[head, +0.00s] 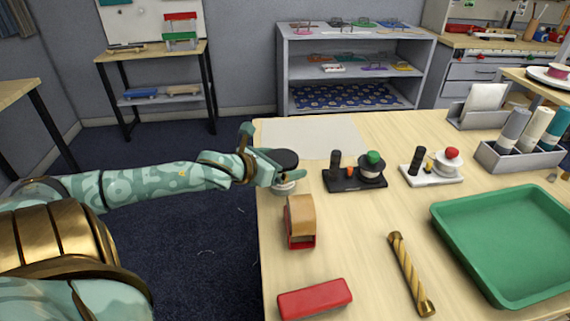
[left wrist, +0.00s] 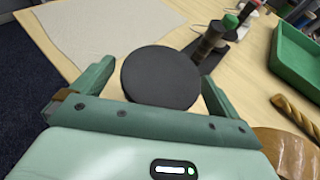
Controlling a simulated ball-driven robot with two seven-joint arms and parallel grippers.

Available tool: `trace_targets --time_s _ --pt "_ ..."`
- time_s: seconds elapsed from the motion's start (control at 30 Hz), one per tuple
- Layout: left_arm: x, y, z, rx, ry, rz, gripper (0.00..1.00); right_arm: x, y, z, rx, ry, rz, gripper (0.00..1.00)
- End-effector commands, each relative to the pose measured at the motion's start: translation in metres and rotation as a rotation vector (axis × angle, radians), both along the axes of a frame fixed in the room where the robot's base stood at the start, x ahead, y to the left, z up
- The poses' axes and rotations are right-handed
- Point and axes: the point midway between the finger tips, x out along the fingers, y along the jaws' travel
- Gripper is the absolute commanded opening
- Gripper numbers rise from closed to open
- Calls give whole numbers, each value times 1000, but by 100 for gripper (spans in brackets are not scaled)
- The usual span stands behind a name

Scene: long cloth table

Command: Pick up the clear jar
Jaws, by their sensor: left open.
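The clear jar (head: 284,187) stands upright near the left edge of the table, with a dark round lid (head: 284,156) on top. Only a little of its pale body shows below my gripper in the head view. In the left wrist view the lid (left wrist: 161,77) fills the space between the fingers and hides the body. My left gripper (head: 274,160) is open at the jar. Its green fingers lie on either side of the lid in the left wrist view, and I cannot tell whether they touch the jar. My right gripper is not in view.
A tape dispenser (head: 300,222), a red block (head: 315,298) and a twisted golden rod (head: 409,272) lie nearer. To the right are a black stand (head: 343,184), a white stand (head: 423,178) and a green tray (head: 447,208). A pale mat (head: 325,135) lies bare behind.

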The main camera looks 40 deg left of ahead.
Motion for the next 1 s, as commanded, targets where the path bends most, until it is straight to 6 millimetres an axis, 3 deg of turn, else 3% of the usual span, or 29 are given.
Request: trace_targets --time_s 0.33,0.5,0.83,1.0 --pt "8 0 -2 0 -1 -1 99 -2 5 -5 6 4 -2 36" --pt "8 -1 -2 0 -1 -1 52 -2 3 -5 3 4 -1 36" --pt "8 -1 -1 0 -2 -1 50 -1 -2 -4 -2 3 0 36" --pt "7 0 25 4 -5 -3 50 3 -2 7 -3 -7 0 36"
